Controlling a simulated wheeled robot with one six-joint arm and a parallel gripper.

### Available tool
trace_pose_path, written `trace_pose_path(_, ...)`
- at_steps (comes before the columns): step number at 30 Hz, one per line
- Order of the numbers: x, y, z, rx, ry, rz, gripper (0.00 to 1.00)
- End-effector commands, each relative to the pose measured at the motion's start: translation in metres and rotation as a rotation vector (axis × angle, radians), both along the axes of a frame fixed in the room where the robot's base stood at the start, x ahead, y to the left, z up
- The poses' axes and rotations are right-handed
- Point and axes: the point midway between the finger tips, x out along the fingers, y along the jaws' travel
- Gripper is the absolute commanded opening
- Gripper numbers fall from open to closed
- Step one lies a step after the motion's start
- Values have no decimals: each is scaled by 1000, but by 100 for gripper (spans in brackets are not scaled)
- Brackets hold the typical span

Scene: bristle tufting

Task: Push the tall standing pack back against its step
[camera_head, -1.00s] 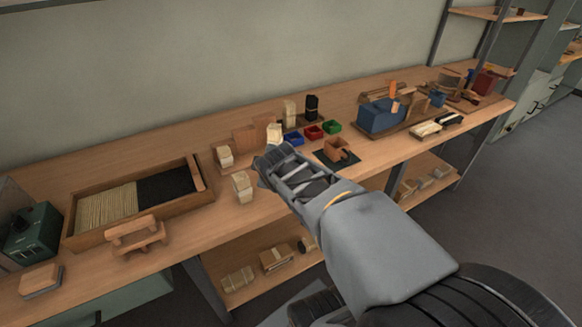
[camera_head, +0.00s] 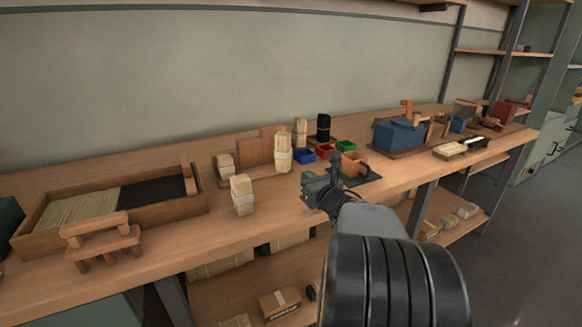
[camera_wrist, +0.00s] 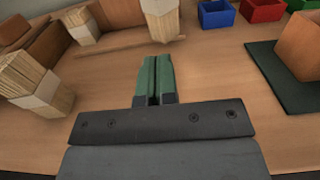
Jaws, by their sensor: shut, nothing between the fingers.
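The tall standing pack (camera_head: 283,153) is a pale bundle with a white band. It stands upright at the right end of a low wooden stand with a stepped back (camera_head: 256,148). In the wrist view the pack's lower part (camera_wrist: 161,22) is straight ahead of my fingers, at the right end of a thin wooden strip (camera_wrist: 120,47); its top is cut off. My gripper (camera_head: 308,176) has its green fingers together and empty; they also show in the wrist view (camera_wrist: 153,78). A gap of bare table separates them from the pack. The contact between pack and step is hidden.
A shorter pack (camera_head: 225,166) sits at the stand's left, and another pack (camera_head: 242,195) stands on the table in front. Blue (camera_head: 304,154), red (camera_head: 324,151) and green (camera_head: 345,147) bins and a wooden block on a dark mat (camera_wrist: 280,85) are to the right.

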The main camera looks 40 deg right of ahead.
Motion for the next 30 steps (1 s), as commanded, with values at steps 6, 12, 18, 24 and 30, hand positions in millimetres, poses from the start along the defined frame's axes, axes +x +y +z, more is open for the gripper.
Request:
trace_pose_path(6, 44, -5, -2, 3, 2, 2, 0)
trace_pose_path(12, 76, -9, -1, 3, 0, 1, 0)
trace_pose_path(18, 97, -12, 0, 3, 0, 0, 0)
trace_pose_path(24, 106, -14, 0, 4, 0, -2, 0)
trace_pose_path(30, 107, -14, 0, 4, 0, -2, 0)
